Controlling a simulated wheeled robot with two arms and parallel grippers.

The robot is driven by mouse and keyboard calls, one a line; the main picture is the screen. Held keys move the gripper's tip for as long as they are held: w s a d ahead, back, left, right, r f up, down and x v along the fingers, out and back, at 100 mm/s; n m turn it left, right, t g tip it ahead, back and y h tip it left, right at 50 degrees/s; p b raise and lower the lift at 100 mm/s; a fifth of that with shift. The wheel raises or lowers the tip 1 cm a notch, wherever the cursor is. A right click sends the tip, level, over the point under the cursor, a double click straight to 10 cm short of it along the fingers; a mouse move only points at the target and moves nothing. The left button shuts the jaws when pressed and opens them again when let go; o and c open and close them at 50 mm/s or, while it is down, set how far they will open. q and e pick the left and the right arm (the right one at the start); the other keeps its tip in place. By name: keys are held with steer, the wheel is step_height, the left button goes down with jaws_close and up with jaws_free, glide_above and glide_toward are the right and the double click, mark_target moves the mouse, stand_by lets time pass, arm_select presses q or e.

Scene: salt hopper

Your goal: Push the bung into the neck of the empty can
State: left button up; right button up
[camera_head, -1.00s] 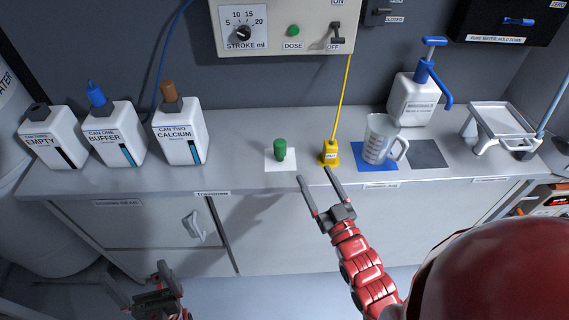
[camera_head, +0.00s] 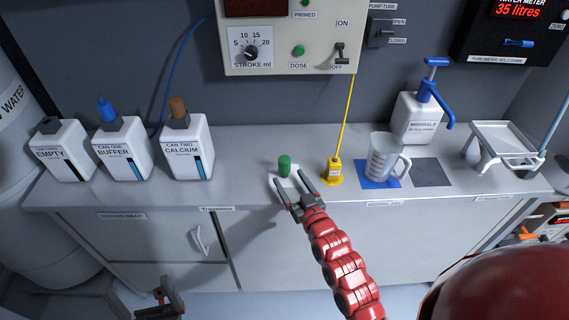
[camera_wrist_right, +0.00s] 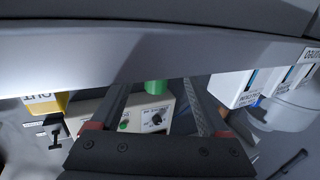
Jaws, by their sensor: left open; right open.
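The green bung (camera_head: 285,166) stands upright on a white square mat (camera_head: 287,184) on the worktop. My right gripper (camera_head: 287,175) is open, its fingers reaching toward the bung from the front, one to each side. In the right wrist view the bung (camera_wrist_right: 155,87) shows between the open fingers, partly cut off by a grey edge; whether a finger touches it I cannot tell. The empty can (camera_head: 65,158), white with a dark neck and labelled EMPTY, stands at the far left of the worktop. My left gripper (camera_head: 155,291) is open and empty, low in front of the cupboards.
The buffer can (camera_head: 122,155) with a blue top and the calcium can (camera_head: 185,152) with a brown top stand right of the empty can. A yellow block (camera_head: 333,172) with a yellow line stands close right of the bung. A jug (camera_head: 384,158) stands farther right. Worktop left of the bung is clear.

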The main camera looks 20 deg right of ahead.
mark_target(287, 170)
steer(key=shift+w+r+p, duration=0.25)
steer(key=shift+w+p, duration=0.05)
steer(key=shift+w, duration=0.2)
steer(key=w, duration=0.1)
steer(key=w+r+p, duration=0.1)
steer(key=w, duration=0.1)
steer(key=shift+w+a+p, duration=0.1)
steer(key=shift+w+p, duration=0.2)
steer(key=shift+w+f, duration=0.25)
steer(key=shift+w, duration=0.15)
jaws_close()
